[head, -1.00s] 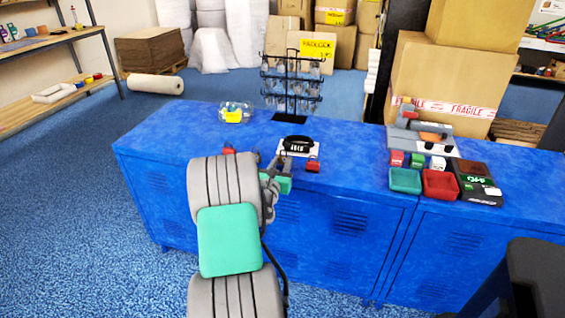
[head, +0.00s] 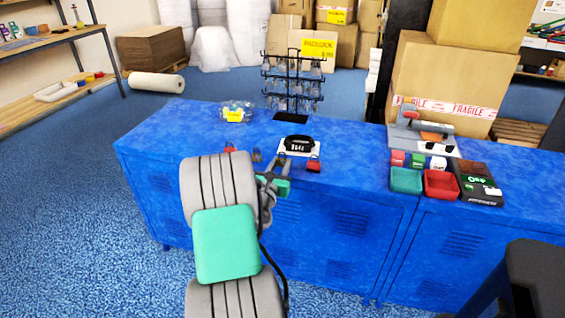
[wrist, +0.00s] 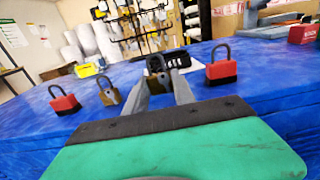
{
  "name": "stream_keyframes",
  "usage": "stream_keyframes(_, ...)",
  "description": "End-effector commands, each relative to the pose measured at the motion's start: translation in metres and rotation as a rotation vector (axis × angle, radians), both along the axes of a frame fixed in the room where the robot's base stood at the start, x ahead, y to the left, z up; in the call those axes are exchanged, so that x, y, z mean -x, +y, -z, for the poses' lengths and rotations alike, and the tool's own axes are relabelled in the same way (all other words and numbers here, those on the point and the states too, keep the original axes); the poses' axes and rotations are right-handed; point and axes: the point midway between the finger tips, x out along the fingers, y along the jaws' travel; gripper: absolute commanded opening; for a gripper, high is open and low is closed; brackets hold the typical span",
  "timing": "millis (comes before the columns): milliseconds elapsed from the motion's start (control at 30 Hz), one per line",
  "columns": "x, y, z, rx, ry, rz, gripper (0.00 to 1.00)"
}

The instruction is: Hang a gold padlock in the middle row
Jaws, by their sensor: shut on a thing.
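My gripper (head: 277,168) is low over the front of the blue cabinet top. A gold padlock (wrist: 108,92) stands on the cabinet to the left and also shows in the head view (head: 256,155). The black hook rack (head: 291,82) stands at the back with several rows of hooks; small items hang there, too small to tell apart.
Red padlocks stand left (wrist: 65,100) and right (wrist: 220,70) of my gripper. A black numbered device (head: 298,144) lies behind it. A clear tub with a yellow label (head: 235,112) sits back left. The cabinet top (head: 350,140) is clear between.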

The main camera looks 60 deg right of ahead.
Motion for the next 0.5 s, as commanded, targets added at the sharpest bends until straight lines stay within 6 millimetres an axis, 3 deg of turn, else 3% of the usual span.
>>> stream_keyframes(500, 0.005, 0.036, 0.000, 0.001, 0.000, -0.002, 0.00)
